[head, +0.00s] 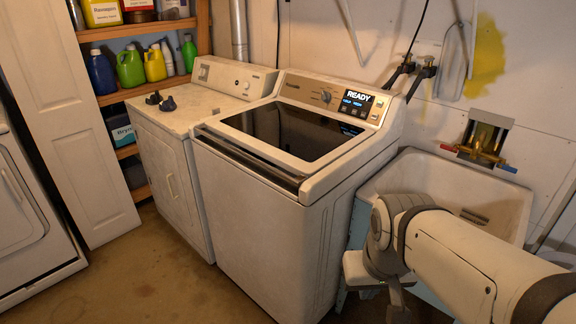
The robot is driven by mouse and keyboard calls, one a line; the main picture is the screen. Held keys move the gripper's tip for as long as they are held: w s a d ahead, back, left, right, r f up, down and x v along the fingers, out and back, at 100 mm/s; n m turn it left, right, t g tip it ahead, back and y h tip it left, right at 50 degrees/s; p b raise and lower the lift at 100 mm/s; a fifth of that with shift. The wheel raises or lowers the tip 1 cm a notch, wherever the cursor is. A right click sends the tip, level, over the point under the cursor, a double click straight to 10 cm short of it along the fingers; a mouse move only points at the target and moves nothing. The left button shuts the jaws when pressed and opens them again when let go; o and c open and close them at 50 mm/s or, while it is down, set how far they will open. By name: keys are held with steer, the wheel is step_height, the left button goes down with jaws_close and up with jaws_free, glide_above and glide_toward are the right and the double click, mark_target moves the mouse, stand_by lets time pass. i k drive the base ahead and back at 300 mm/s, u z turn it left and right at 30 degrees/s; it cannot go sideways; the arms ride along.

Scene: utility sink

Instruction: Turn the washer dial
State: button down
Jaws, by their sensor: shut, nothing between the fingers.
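The washer (265,210) is a white top-loader with a dark glass lid, standing in the middle of the head view. Its round dial (327,97) sits on the tan control panel at the back, left of the lit screen (356,103) that reads READY. Nothing touches the dial. My gripper (396,300) is low at the right, in front of the sink and well below and right of the dial. It is small in view and partly cut off by the bottom edge; it is shut and holds nothing.
A utility sink (485,205) stands right of the washer, behind my arm. A dryer (170,170) with dark objects (160,101) on top stands to the left. Shelves with bottles (130,68) are behind it. The space above the washer lid is clear.

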mark_target(326, 96)
steer(key=u, duration=0.45)
steer(key=k, duration=1.35)
steer(key=u, duration=1)
steer(key=i, duration=2.85)
steer(key=z, duration=0.8)
steer(key=i, duration=1.2)
steer(key=z, duration=1.1)
steer(key=i, duration=0.35)
steer(key=z, duration=0.1)
steer(key=k, duration=0.65)
